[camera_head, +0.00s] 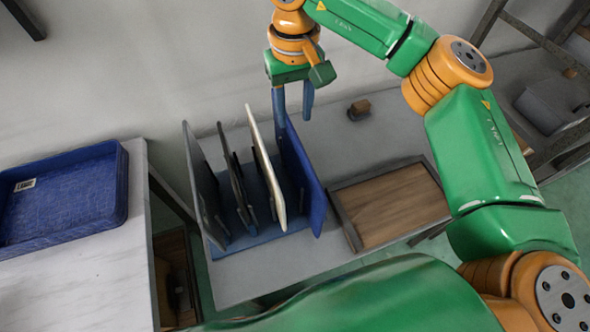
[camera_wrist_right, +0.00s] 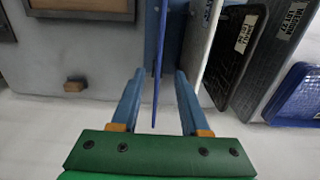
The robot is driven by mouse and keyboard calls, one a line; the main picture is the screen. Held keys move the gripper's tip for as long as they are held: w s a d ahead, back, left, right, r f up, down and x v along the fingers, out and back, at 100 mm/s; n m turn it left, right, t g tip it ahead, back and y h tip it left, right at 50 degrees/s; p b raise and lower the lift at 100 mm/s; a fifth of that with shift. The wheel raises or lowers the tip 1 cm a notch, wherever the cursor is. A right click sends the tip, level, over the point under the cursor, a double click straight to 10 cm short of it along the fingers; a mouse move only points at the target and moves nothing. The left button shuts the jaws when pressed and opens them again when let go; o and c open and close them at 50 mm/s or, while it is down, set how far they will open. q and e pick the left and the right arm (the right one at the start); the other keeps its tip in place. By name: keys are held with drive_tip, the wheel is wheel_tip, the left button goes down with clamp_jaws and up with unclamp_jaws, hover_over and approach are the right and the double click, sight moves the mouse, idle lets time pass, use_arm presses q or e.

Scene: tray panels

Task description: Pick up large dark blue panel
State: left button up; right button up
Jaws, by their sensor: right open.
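The large dark blue panel (camera_head: 303,170) stands upright at the right end of the rack (camera_head: 262,238) in the head view. My right gripper (camera_head: 293,108) is above the panel's far upper edge, fingers pointing down. In the right wrist view the panel (camera_wrist_right: 158,60) shows edge-on as a thin blue strip between the fingers of my open right gripper (camera_wrist_right: 160,75). A gap shows on each side, so the gripper does not hold it. The panel's lower edge is hidden in the rack. My left gripper is not in view.
A white panel (camera_head: 266,165) stands just left of the blue one, with black (camera_head: 234,175) and grey (camera_head: 204,185) panels further left. A wooden-bottomed tray (camera_head: 390,205) lies right of the rack. A small brown block (camera_head: 359,109) sits behind. A blue tray (camera_head: 65,222) rests on the left table.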

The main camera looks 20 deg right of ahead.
sight(295, 145)
wheel_tip(295, 145, down, 3)
drive_tip(key=shift+f+b, duration=0.15)
drive_tip(key=shift+b, duration=0.85)
wheel_tip(295, 145, down, 6)
drive_tip(key=p, duration=0.2)
drive_tip(key=shift+d+p, duration=0.1)
drive_tip(key=shift+p, duration=0.2)
drive_tip(key=shift+f, duration=0.4)
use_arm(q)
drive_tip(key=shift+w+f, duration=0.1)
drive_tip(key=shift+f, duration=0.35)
use_arm(e)
clamp_jaws()
